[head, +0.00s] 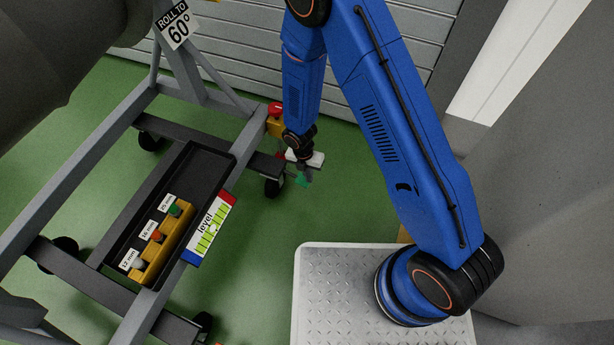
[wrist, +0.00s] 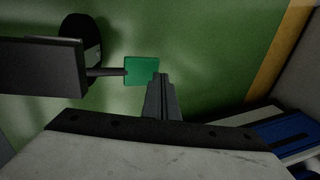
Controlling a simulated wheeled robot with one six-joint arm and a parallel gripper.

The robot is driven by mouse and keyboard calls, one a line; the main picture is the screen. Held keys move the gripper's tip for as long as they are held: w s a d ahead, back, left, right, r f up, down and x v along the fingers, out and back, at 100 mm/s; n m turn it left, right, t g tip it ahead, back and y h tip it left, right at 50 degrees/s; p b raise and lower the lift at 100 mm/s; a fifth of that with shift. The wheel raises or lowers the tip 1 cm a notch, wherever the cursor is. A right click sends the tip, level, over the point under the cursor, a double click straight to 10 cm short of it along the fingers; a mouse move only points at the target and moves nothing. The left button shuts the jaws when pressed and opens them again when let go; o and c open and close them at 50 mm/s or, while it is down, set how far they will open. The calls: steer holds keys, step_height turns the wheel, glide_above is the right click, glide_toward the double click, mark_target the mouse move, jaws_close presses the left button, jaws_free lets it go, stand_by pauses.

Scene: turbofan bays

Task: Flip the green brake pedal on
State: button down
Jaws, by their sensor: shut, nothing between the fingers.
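The green brake pedal (wrist: 141,71) is a flat square plate on a short dark rod beside a black caster wheel (wrist: 84,38) in the wrist view. In the head view the pedal (head: 301,181) is small and partly covered by my gripper. My gripper (wrist: 162,80) is shut and empty, with its fingertips right beside the pedal's right edge. I cannot tell whether they touch it. In the head view my gripper (head: 306,172) points down near the end of the stand's lower beam.
A grey wheeled stand (head: 185,95) fills the left, with a dark tray (head: 195,165) holding a yellow block of sockets (head: 165,240). A red button on a yellow box (head: 275,118) is close to my arm. Green floor (head: 265,235) is clear right of the stand.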

steer(key=s+d+r, duration=0.1)
steer(key=d+r, duration=0.2)
steer(key=r, duration=0.9)
stand_by(0.5)
steer(key=d+r+m+t, duration=0.1)
steer(key=d+r+m, duration=0.4)
steer(key=r, duration=0.4)
steer(key=d+r+m+y, duration=0.1)
steer(key=d+r+m, duration=0.4)
steer(key=r, duration=0.4)
steer(key=d+r+m+t, duration=0.1)
steer(key=d+r+m, duration=0.4)
steer(key=r, duration=0.3)
steer(key=s+d+r+m+t, duration=0.1)
steer(key=s+d+r+m, duration=0.5)
steer(key=s+r+m, duration=0.1)
steer(key=s+d+r+m+t, duration=0.2)
steer(key=s+d+r+m, duration=0.4)
steer(key=s+r+m, duration=0.2)
steer(key=shift+s+r+m, duration=0.2)
steer(key=shift+s+m, duration=0.8)
steer(key=shift+s, duration=0.45)
